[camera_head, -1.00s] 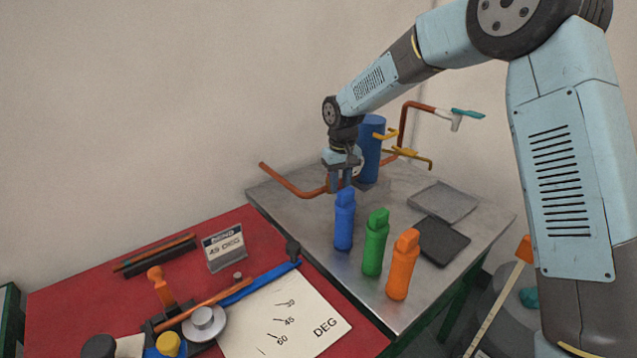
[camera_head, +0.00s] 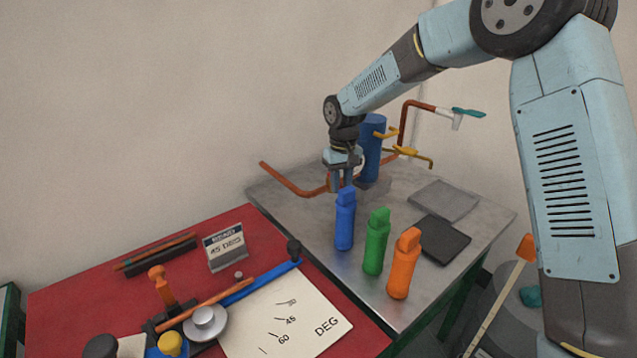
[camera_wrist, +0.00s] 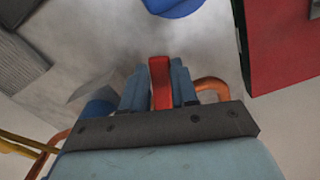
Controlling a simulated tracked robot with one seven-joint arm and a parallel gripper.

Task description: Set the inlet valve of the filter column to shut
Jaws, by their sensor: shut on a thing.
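The filter column (camera_head: 372,135) is an upright blue cylinder at the back of the metal table. A copper pipe (camera_head: 290,183) runs to it from the left. My gripper (camera_head: 342,186) points down just left of the column, over the pipe. In the wrist view my gripper (camera_wrist: 160,88) is shut on a red valve handle (camera_wrist: 160,78), which stands between the two blue-grey fingers. In the head view the handle and valve body are mostly hidden behind the fingers, so the valve's setting cannot be told there.
A teal-handled valve (camera_head: 468,113) sits on the right-hand pipe. Yellow pipes (camera_head: 408,152) stick out right of the column. Blue (camera_head: 345,222), green (camera_head: 376,245) and orange (camera_head: 403,265) bottles stand in front. A red bench (camera_head: 90,280) with a bending tool lies at left.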

